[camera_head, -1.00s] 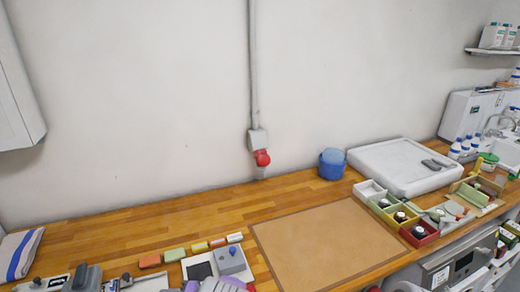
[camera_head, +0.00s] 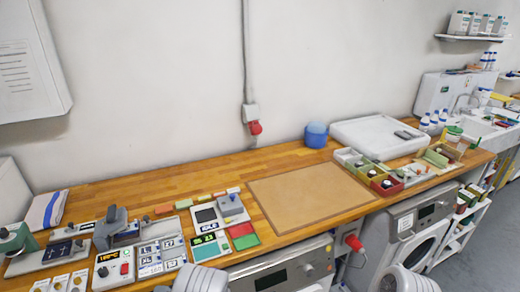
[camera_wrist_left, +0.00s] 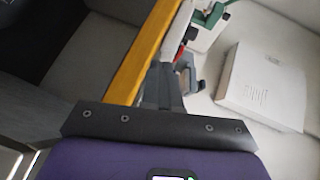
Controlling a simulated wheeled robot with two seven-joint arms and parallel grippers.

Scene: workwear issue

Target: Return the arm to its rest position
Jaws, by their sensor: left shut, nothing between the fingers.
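My left gripper (camera_wrist_left: 167,85) shows in the left wrist view as narrow grey fingers in front of a dark bracket and my purple wrist. The fingers are together with nothing between them. They point past the wooden edge of the worktop (camera_wrist_left: 140,60). In the head view neither gripper shows. Only white rounded parts of my arms show at the bottom edge. My right gripper is out of view.
The wooden worktop (camera_head: 150,190) bears a tan mat (camera_head: 310,197), small coloured bins (camera_head: 385,186), a white tray (camera_head: 375,137), a blue tub (camera_head: 316,135) and several devices at the left. Washing machines (camera_head: 415,225) stand below its front edge. The mat is clear.

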